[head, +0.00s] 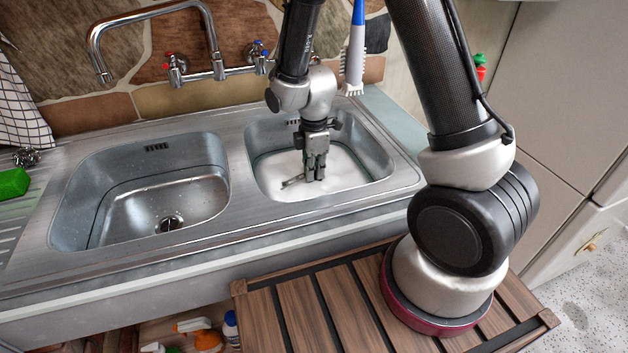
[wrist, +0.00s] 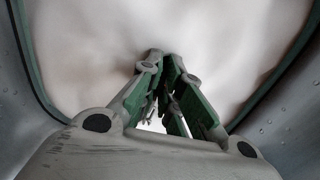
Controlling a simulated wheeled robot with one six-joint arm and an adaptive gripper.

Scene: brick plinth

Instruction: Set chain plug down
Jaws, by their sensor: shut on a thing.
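My gripper (head: 316,172) points down into the right sink basin (head: 262,132), with its fingertips at the white, foamy water. In the wrist view my gripper (wrist: 166,65) has its green-padded fingers close together. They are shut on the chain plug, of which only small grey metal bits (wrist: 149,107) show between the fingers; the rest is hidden. In the head view a thin grey piece (head: 292,182) sticks out left of the fingertips at the foam. I cannot tell whether it is part of the chain plug.
The left basin (head: 140,185) is empty, with its drain (head: 170,223) open to view. A tap (head: 215,60) stands behind the basins. A green sponge (head: 13,183) lies at far left.

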